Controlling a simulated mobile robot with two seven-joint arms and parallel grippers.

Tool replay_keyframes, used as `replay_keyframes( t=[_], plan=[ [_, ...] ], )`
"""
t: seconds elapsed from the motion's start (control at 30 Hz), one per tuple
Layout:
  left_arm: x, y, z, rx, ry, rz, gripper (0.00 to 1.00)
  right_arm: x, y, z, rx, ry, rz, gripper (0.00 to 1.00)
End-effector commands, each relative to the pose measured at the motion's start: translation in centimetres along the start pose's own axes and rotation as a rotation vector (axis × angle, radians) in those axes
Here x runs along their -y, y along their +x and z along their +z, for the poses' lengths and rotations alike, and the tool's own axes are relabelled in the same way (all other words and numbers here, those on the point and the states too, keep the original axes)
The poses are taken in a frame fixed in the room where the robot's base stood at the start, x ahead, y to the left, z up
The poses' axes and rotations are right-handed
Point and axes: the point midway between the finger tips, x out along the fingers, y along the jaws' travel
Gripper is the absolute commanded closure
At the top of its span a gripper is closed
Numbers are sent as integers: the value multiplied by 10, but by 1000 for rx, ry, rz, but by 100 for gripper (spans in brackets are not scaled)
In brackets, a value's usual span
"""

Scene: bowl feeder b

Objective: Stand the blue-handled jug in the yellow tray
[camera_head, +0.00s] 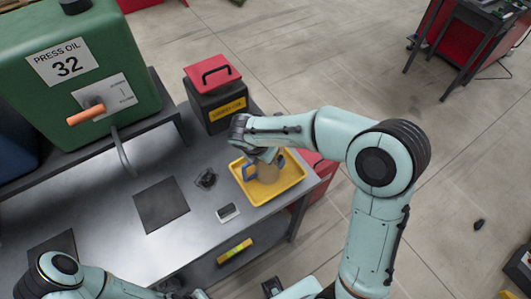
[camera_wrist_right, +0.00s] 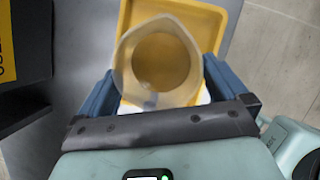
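The jug (camera_head: 267,173) is pale and translucent and stands upright in the yellow tray (camera_head: 293,187), partly covered by my right arm. In the right wrist view its round mouth (camera_wrist_right: 160,62) is seen from above, and a faint blue patch, perhaps its handle, shows at its near side. The tray also shows there (camera_wrist_right: 209,28). My right gripper (camera_head: 263,168) is just above the tray. Its two blue fingers are spread on either side of the jug (camera_wrist_right: 162,78); whether they touch it is unclear. My left gripper is out of view; only its arm shows at bottom left.
A black box with a red lid (camera_head: 213,78) stands behind the tray. A green press oil tank (camera_head: 75,75) with an orange-handled tap stands at left. A dark square mat (camera_head: 161,204) and small items lie on the grey bench (camera_head: 105,225). The tray sits near the bench's right edge.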

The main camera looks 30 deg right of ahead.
Motion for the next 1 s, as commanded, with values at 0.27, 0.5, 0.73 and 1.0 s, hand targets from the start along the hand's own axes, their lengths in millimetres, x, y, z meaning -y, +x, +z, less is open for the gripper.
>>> replay_keyframes(
  t=[0.27, 0.5, 0.73, 1.0],
  plan=[
    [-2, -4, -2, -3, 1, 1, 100, -1, -13, 2, 1, 2, 4, 0],
    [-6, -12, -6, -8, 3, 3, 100, -2, -63, 3, 2, 1, 7, 0],
    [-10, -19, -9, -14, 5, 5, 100, -1, -106, 3, 2, 1, 4, 0],
    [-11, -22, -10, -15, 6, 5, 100, 0, -124, 1, 0, -1, 1, 0]
  ],
)
